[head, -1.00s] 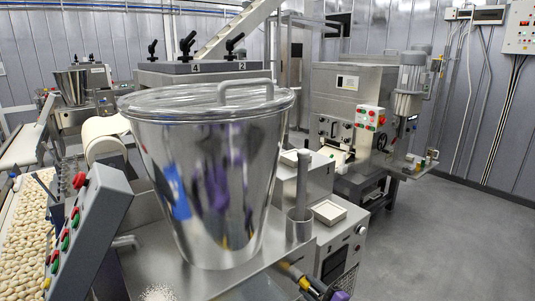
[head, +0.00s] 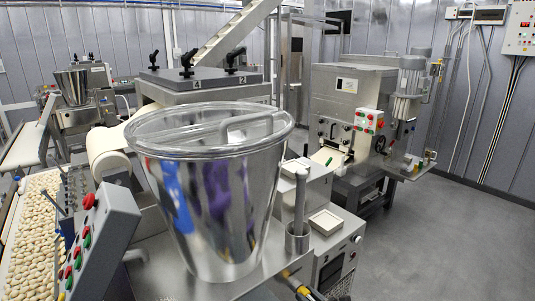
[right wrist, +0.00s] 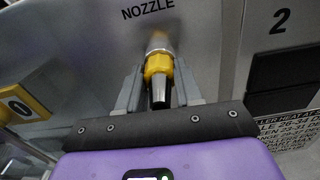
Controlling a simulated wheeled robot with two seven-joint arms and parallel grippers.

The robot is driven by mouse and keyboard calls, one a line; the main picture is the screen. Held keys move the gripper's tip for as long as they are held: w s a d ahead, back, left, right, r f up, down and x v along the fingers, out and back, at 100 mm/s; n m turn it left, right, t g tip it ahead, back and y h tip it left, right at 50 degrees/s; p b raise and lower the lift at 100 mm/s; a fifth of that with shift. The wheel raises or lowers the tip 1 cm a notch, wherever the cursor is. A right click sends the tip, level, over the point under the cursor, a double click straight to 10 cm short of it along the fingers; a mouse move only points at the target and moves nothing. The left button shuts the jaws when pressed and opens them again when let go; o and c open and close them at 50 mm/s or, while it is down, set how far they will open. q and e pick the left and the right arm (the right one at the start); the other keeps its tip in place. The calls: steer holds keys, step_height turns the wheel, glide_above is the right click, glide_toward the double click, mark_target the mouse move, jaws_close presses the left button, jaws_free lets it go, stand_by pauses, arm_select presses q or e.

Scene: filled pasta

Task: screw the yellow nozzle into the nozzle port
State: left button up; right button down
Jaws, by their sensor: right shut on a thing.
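The yellow nozzle (right wrist: 158,64) shows in the right wrist view between the two grey fingers of my right gripper (right wrist: 160,88), which is shut on it. The port is hidden behind the nozzle, and I cannot tell how deep the nozzle sits. In the head view only a small part of my right gripper (head: 303,291) shows at the bottom edge, beside the machine. My left gripper is not in view.
A large steel hopper (head: 205,215) with a clear lid stands close in front and blocks much of the head view. A sloped button panel (head: 105,235) stands left, beside a belt of filled pasta (head: 35,225). A yellow-framed tag (right wrist: 18,106) is left of the nozzle. Floor is free at right.

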steer(key=m+p, duration=0.7)
steer(key=m, duration=0.1)
steer(key=shift+r+p, duration=0.2)
steer(key=shift+p, duration=0.2)
steer(key=shift+f+m+p, duration=0.15)
steer(key=shift+m+p, duration=0.4)
steer(key=shift+m, duration=0.25)
steer(key=shift+f, duration=0.15)
steer(key=shift+m+p, duration=0.35)
steer(key=shift+m, duration=0.05)
steer(key=m+p, duration=0.2)
steer(key=m, duration=0.1)
steer(key=shift+r+p, duration=0.25)
steer(key=shift+p, duration=0.05)
steer(key=shift+a+f+m, duration=0.1)
steer(key=shift+m, duration=0.5)
steer(key=shift+f+m, duration=0.2)
steer(key=shift+m, duration=0.3)
